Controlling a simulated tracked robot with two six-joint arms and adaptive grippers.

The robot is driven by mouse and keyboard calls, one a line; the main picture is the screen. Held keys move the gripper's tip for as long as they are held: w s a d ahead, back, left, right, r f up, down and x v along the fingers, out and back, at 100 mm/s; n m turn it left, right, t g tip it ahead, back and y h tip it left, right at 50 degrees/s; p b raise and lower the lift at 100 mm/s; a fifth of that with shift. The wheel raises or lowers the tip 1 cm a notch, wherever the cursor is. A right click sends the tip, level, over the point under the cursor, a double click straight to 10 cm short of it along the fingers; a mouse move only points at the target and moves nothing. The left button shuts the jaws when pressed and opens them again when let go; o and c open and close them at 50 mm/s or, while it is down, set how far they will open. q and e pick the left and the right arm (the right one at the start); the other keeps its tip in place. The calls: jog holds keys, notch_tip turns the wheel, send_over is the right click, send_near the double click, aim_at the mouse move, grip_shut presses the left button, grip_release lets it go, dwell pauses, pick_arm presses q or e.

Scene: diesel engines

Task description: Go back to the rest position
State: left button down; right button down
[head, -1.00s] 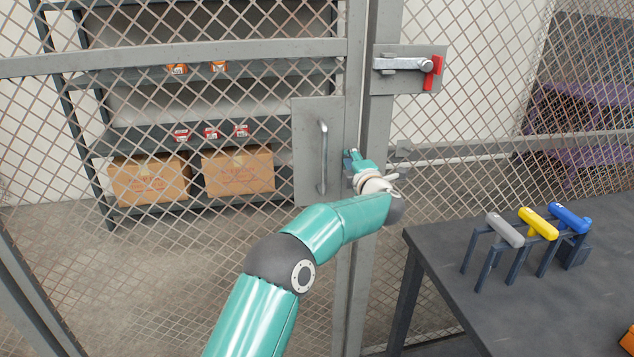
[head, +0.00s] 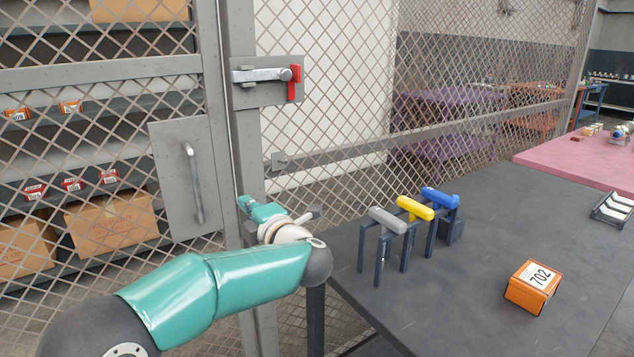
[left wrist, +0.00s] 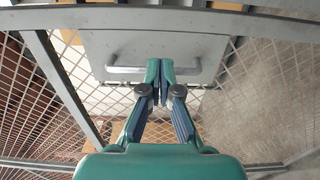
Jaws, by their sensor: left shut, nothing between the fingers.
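My left gripper (head: 246,203) is at the end of my teal arm, in front of the mesh cage door's frame in the head view. In the left wrist view its two fingers (left wrist: 159,75) are together and empty, seen against the door's grey handle plate (left wrist: 205,50). The door handle (head: 194,183) is a vertical bar left of the gripper in the head view; the gripper is apart from it. The latch (head: 262,75) with a red end sits above on the door post. My right gripper is not in view.
A dark table (head: 450,290) stands right of the arm. On it are a rack with grey (head: 388,220), yellow (head: 415,208) and blue (head: 440,198) handles, and an orange box (head: 532,287) marked 702. A pink-topped table (head: 580,160) lies beyond. Shelves with cartons stand behind the mesh.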

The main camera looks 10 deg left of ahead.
pick_arm(q)
jog(key=a+f+m+g+h+p, duration=0.1)
jog(key=a+f+m+p, duration=0.2)
jog(key=f, duration=0.5)
jog(key=a+f+m+h+p, duration=0.1)
jog(key=a+f+m+p, duration=0.25)
jog(key=f, duration=0.35)
jog(key=s+d+f+m+g+h+p, duration=0.1)
jog(key=s+d+f+m+h, duration=0.25)
jog(key=f, duration=0.45)
jog(key=s+d+f+m+h+p, duration=0.2)
jog(key=s+f+m+h, duration=0.15)
jog(key=f, duration=0.55)
jog(key=s+d+f+m+g+h, duration=0.2)
jog(key=s+d+f+m+g, duration=0.1)
jog(key=s, duration=0.6)
jog(key=s+d+f+m+g+h, duration=0.3)
jog(key=s+d+m, duration=0.2)
jog(key=s+d, duration=0.3)
jog(key=s+d+f+m+g+h, duration=0.3)
jog(key=s+d+m, duration=0.1)
jog(key=s, duration=0.7)
jog(key=shift+s+d+f, duration=0.35)
jog(key=shift+d, duration=0.3)
jog(key=c, duration=1.9)
grip_release()
jog(key=shift+p, duration=0.3)
